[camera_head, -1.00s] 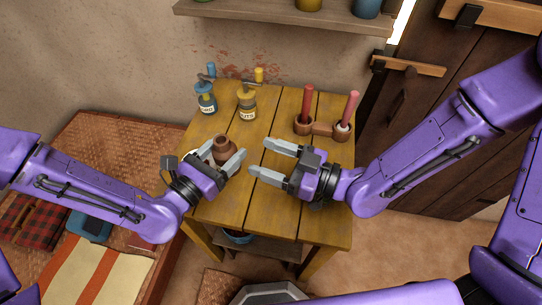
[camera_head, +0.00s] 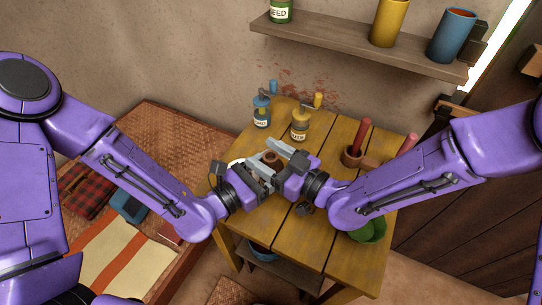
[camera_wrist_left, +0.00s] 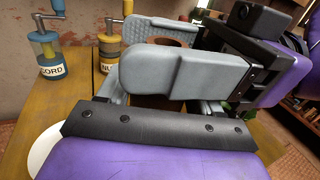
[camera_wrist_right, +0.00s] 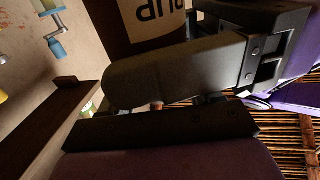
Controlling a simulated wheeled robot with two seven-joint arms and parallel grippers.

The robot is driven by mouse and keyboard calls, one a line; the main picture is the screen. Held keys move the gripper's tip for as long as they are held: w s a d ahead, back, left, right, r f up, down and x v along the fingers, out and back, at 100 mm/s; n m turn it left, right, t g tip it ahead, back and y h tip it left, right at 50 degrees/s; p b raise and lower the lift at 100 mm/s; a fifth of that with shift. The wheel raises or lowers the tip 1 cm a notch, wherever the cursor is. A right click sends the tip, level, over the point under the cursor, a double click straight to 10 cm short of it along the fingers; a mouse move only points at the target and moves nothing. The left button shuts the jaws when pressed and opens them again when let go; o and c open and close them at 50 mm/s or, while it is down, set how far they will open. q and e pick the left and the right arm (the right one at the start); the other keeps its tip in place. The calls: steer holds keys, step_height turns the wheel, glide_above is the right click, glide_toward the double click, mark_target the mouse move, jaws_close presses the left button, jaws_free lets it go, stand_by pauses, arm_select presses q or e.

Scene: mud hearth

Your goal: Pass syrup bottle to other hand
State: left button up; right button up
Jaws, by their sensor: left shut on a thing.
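The brown syrup bottle (camera_head: 271,157) is mostly hidden between my two grippers over the table. Its round top (camera_wrist_left: 168,41) shows in the left wrist view, and its white label (camera_wrist_right: 168,14) in the right wrist view. My left gripper (camera_head: 262,168) is shut on the bottle, low on its body. My right gripper (camera_head: 283,152) reaches in from the right, its fingers open on either side of the bottle above the left fingers. Whether the right fingers touch the bottle is not clear.
A blue-topped jar (camera_head: 262,112) and a yellow-topped jar (camera_head: 300,125) stand at the back of the wooden table (camera_head: 300,232). A wooden holder (camera_head: 352,157) with red sticks is at the right. A green bowl (camera_head: 372,231) stands at the table's right side.

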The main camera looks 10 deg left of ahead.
steer(key=c, duration=0.9)
arm_select(q)
steer(key=o, duration=1.2)
steer(key=shift+s+d, duration=0.1)
steer(key=shift+s+d, duration=0.1)
arm_select(e)
steer(key=shift+r, duration=0.1)
